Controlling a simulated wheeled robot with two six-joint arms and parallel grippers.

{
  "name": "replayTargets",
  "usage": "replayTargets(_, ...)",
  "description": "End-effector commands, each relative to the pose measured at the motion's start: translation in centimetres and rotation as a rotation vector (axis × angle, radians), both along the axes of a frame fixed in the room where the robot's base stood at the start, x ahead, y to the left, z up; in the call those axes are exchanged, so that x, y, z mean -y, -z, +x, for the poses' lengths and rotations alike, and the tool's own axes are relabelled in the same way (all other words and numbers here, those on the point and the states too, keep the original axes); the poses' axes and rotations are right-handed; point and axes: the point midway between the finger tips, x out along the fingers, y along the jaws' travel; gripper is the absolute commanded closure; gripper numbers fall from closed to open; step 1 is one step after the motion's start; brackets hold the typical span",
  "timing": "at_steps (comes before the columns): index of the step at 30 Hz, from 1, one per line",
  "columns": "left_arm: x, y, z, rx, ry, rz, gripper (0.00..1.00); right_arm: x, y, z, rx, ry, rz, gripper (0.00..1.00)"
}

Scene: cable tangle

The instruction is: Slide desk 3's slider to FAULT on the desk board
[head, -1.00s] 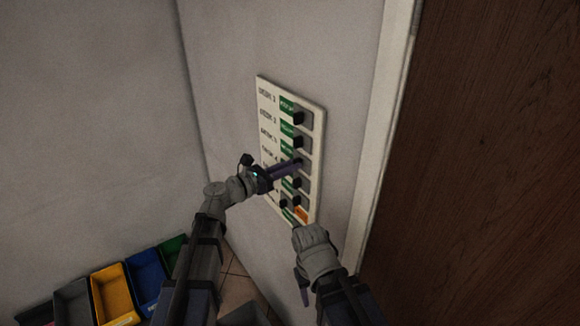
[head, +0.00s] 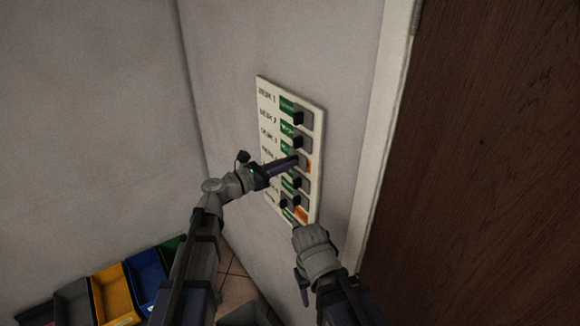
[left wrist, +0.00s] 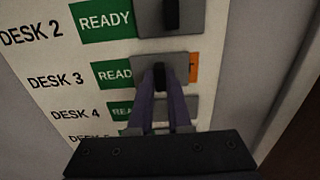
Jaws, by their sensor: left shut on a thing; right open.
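The white desk board (head: 317,130) hangs on the wall, with rows of green READY labels and grey slider plates with black knobs. In the left wrist view, desk 3's slider (left wrist: 160,73) has its knob between the fingertips of my left gripper (left wrist: 161,100), which is shut on it. The slider plate covers the end of the READY label (left wrist: 113,75). A strip of orange label (left wrist: 193,68) shows at its right. My left gripper (head: 296,161) also reaches the board in the head view. My right gripper (head: 303,290) is open and empty below the board; its fingers are partly hidden.
Desk 2's slider (left wrist: 172,45) sits just above, with its READY label uncovered. The lowest row shows an orange label (head: 302,215). A brown door (head: 480,160) and pale frame stand at the right. Coloured bins (head: 112,290) lie at the lower left.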

Motion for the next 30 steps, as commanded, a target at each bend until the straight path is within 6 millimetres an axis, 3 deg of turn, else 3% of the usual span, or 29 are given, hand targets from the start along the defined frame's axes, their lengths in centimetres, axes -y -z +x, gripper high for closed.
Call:
replayTargets(1,-0.7,0.0,1.4,0.000,-0.003,0.000,1.00,0.0,0.0,0.0,0.000,0.000,0.000,0.50)
replayTargets(7,-3.3,0.0,4.9,0.001,-0.002,-0.001,1.00,0.0,0.0,0.0,0.000,0.000,0.000,0.50)
replayTargets(17,-3.8,-0.1,5.2,0.000,-0.005,-0.002,1.00,0.0,0.0,0.0,0.000,0.000,0.000,0.50)
replayTargets(18,-3.8,-0.1,5.2,0.000,-0.005,-0.002,0.80,0.0,0.0,0.0,0.000,0.000,0.000,0.50)
replayTargets(24,-3.8,-0.1,5.2,0.000,-0.003,-0.001,0.58,0.0,0.0,0.0,0.000,0.000,0.000,0.50)
replayTargets(26,-3.8,0.0,5.2,0.000,-0.002,-0.001,0.53,0.0,0.0,0.0,0.000,0.000,0.000,0.50)
replayTargets(30,-3.7,0.0,5.1,0.001,-0.001,-0.001,0.53,0.0,0.0,0.0,0.000,0.000,0.000,0.50)
